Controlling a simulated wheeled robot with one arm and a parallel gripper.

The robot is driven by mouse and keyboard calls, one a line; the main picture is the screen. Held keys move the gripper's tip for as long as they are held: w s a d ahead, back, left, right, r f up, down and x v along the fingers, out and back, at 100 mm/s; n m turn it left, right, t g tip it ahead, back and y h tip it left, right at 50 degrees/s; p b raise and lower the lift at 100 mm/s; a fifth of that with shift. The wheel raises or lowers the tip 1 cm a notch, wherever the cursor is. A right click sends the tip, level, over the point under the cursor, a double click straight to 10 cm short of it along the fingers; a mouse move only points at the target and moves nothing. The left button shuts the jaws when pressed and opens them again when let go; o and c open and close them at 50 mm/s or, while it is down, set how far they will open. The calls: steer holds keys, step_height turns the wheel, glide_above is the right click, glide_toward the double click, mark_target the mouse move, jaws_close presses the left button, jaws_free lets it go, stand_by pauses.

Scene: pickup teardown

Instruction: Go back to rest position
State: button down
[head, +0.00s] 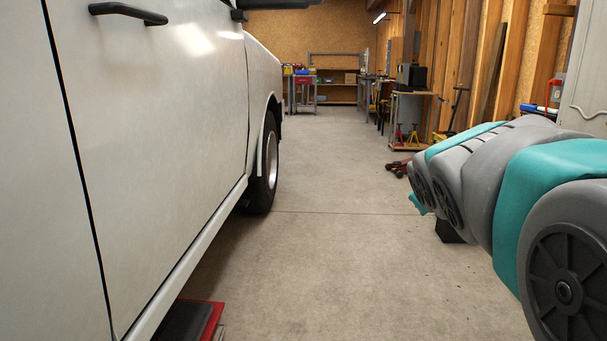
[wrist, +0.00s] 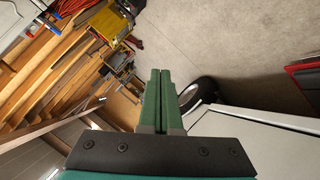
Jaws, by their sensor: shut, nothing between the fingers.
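My gripper (wrist: 160,75) shows in the wrist view with its two green fingers pressed together and nothing between them. It points out over the floor, and the picture there is strongly tilted. A white pickup (head: 165,120) fills the left of the head view. My arm is apart from it, across a strip of floor. In the wrist view the pickup's white body (wrist: 260,135) is at lower right.
The concrete floor (head: 335,190) between pickup and arm is clear. A red-edged item (head: 212,320) lies low beside the pickup. A red floor jack (head: 398,168) lies beyond my arm. Workbenches and a cart (head: 408,120) stand farther back. A pale cabinet (head: 585,85) is at right.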

steer(key=s+a+f+m+g+y+p, duration=0.1)
steer(key=s+a+f+m+g+y, duration=0.15)
steer(key=s+f+g, duration=0.95)
steer(key=s+a+f, duration=0.2)
steer(key=s+f, duration=0.1)
steer(key=s, duration=0.5)
steer(key=s+a+f+m+y+p, duration=0.1)
steer(key=s+a+f, duration=0.1)
steer(key=s+f, duration=0.2)
steer(key=s+a+f+m, duration=0.1)
steer(key=s+f, duration=0.3)
steer(key=s, duration=0.7)
steer(key=shift+s+a+f+g, duration=0.2)
steer(key=shift+s+a+g, duration=0.2)
steer(key=shift+a, duration=0.4)
steer(key=shift+y, duration=0.25)
